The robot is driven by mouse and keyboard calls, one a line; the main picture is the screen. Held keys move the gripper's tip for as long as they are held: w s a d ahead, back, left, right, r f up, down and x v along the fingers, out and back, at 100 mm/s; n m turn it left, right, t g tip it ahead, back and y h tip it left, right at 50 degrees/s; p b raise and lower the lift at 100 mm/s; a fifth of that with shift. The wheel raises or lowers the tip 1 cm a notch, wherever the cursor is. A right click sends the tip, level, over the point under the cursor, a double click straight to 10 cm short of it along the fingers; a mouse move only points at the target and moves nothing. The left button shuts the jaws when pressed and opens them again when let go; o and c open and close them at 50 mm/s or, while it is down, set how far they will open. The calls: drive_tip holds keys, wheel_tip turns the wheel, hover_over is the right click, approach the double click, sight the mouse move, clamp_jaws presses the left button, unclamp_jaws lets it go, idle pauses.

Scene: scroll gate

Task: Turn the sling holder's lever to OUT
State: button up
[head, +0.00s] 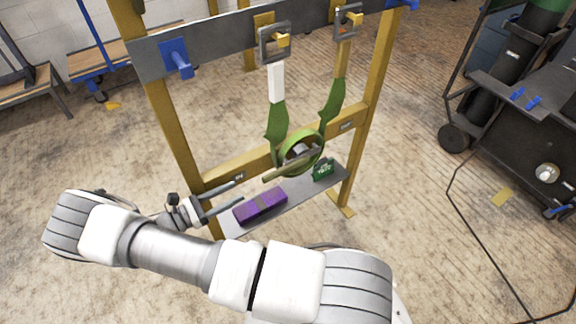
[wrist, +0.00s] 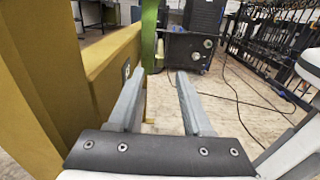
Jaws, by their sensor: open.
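A green sling (head: 277,125) hangs in a loop from the yellow frame, with a white upper section on its left strap. Its ends meet two grey square holders (head: 273,43) and (head: 348,21) with yellow parts on the top beam. A tan bar (head: 290,166) with a grey round piece sits at the loop's bottom. I cannot tell which part is the lever, nor read any OUT mark. My gripper (head: 240,193) is open and empty, left of the bar and near the lower beam; its fingers also show in the wrist view (wrist: 160,77).
The yellow lower beam (wrist: 110,75) and post stand close left of my fingers. A blue peg (head: 176,58) juts from the top beam. A dark cart (head: 515,120) stands right.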

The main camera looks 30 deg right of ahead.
drive_tip(key=b, duration=0.1)
approach(299, 160)
drive_tip(key=d, duration=0.4)
drive_tip(key=shift+d, duration=0.3)
clamp_jaws()
idle(1.2)
